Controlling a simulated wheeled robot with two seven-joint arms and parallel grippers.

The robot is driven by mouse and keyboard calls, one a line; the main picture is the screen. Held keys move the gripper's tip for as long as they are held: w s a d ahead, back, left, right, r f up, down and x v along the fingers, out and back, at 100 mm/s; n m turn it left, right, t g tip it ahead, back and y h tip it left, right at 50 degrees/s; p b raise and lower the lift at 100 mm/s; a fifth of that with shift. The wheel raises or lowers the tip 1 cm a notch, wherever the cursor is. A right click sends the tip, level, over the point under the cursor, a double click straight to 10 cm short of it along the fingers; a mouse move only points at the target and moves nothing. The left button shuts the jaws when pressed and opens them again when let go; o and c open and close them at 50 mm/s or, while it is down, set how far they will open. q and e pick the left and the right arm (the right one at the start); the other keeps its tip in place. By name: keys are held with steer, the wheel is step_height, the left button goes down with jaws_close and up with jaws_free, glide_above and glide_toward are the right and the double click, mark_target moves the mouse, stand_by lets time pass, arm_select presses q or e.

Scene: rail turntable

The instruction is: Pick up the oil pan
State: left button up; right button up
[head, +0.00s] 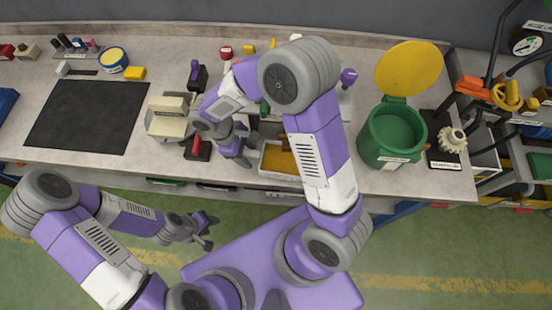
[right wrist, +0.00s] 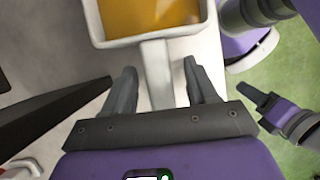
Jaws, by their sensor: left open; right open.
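The oil pan (head: 279,177) is a pale tray with amber oil in it, at the front edge of the bench. In the right wrist view its rim (right wrist: 118,41) and its straight pale handle (right wrist: 156,75) show. My right gripper (head: 249,153) is open just left of the pan in the head view. In the right wrist view its two fingers (right wrist: 160,68) stand on either side of the handle, with a gap on each side. My left gripper (head: 209,230) is open and empty over the floor in front of the bench. My right arm hides part of the bench behind the pan.
A green bin (head: 392,136) with a raised yellow lid (head: 408,68) stands right of the pan. A red-and-black object (head: 197,148) and a cream device (head: 168,123) stand to the left. A black mat (head: 86,116) lies bare farther left.

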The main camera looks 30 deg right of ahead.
steer(key=shift+f, duration=0.25)
stand_by(0.3)
jaws_close()
stand_by(0.4)
